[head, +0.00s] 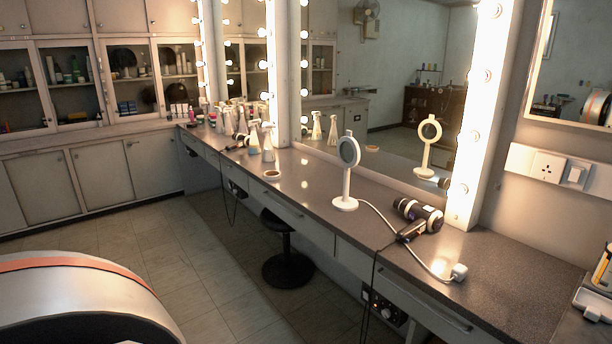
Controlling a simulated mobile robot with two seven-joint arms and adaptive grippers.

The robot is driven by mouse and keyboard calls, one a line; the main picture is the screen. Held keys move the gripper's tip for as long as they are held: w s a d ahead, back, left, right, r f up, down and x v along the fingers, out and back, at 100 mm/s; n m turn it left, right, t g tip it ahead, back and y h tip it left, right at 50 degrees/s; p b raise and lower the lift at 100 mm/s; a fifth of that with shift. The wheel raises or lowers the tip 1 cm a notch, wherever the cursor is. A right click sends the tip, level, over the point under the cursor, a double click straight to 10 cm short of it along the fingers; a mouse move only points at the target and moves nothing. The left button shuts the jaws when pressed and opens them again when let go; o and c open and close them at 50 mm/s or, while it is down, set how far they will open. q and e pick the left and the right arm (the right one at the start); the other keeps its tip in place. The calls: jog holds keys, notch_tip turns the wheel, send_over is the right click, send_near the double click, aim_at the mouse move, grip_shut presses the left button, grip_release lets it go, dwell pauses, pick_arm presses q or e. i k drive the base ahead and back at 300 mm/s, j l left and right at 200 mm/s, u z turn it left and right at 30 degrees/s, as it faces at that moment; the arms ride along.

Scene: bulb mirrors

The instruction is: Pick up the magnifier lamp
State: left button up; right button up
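The magnifier lamp (347,180) stands upright on the dark grey counter (300,196) near the middle of the head view. It is white, with a round ringed lens head, a thin stem and a flat round base. Its white cord runs right along the counter to a white plug (459,272) lying near the front edge. Its reflection shows in the mirror (395,110) behind it. Neither of my grippers is in view, and nothing is holding the lamp.
A dark hair dryer (420,214) lies right of the lamp, its black cord hanging over the front edge. White spray bottles (268,143) and a small round dish (272,174) stand farther left. A black stool (287,262) is below the counter. Counter between dish and lamp is clear.

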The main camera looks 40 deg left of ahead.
aim_at(346, 203)
jog(key=u, duration=1.15)
jog(key=z, duration=0.65)
jog(key=i+j+z, duration=0.1)
jog(key=z, duration=0.3)
jog(key=j+z, duration=0.25)
jog(key=z, duration=0.15)
jog(key=j+z, duration=0.25)
jog(key=z, duration=0.15)
jog(key=j+z, duration=0.3)
jog(key=j, duration=0.15)
jog(key=j+z, duration=0.35)
jog(key=k+j+z, duration=0.15)
jog(key=j, duration=0.2)
jog(key=j+z, duration=0.1)
jog(key=j, duration=0.25)
jog(key=k+j+z, duration=0.15)
jog(key=j, duration=0.2)
jog(key=k+j, duration=0.15)
jog(key=j, duration=0.2)
jog(key=k+j+z, duration=0.1)
jog(key=j, duration=0.3)
jog(key=k+j, duration=0.4)
jog(key=j, duration=0.3)
jog(key=k+j+z, duration=0.1)
jog(key=j, duration=0.25)
jog(key=k, duration=0.05)
